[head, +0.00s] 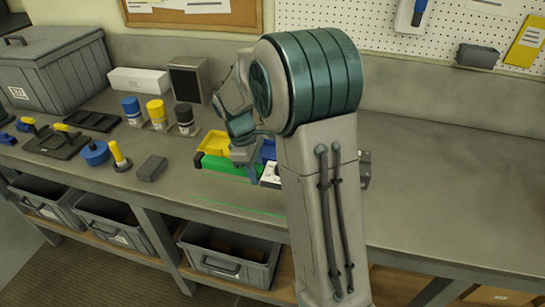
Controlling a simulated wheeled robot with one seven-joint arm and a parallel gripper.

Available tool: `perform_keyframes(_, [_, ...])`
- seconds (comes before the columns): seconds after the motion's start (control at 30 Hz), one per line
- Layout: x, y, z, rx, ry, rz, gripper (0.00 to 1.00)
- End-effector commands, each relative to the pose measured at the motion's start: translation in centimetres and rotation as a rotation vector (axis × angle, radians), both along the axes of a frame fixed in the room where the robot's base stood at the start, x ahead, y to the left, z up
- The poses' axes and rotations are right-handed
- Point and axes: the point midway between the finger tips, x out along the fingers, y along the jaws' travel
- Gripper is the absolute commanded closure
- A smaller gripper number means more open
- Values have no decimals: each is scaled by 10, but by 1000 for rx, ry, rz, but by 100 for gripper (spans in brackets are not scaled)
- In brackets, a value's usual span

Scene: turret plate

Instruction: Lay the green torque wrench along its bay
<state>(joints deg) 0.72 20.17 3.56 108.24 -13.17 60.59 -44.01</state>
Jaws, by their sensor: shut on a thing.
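My gripper (247,166) is low over the workbench, in front of a small group of coloured bins. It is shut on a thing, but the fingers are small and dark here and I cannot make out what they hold. I cannot pick out the green torque wrench for certain. A thin green line (235,207) runs along the bench top in front of the bins; I cannot tell whether it marks the bay. My arm covers the bench behind and to the right of the gripper.
A yellow bin (213,143), a green bin (215,164) and a partly hidden blue bin (268,149) stand by the gripper. A grey block (152,168), a yellow-handled tool (118,155) and several bottles are to the left.

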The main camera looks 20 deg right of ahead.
Motion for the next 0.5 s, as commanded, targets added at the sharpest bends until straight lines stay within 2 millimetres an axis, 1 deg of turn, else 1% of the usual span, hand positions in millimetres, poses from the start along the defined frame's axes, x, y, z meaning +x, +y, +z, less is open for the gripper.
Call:
perform_keyframes(0.03, [2, 6, -1, -1, 0, 2, 100])
perform_keyframes(0.1, [3, 13, -6, -1, 0, 1, 100])
perform_keyframes(0.2, [5, 17, -9, -1, -2, -1, 100])
perform_keyframes(0.33, [5, 18, -17, -1, 2, -2, 100])
perform_keyframes(0.5, [4, 18, -40, 0, 1, 0, 100])
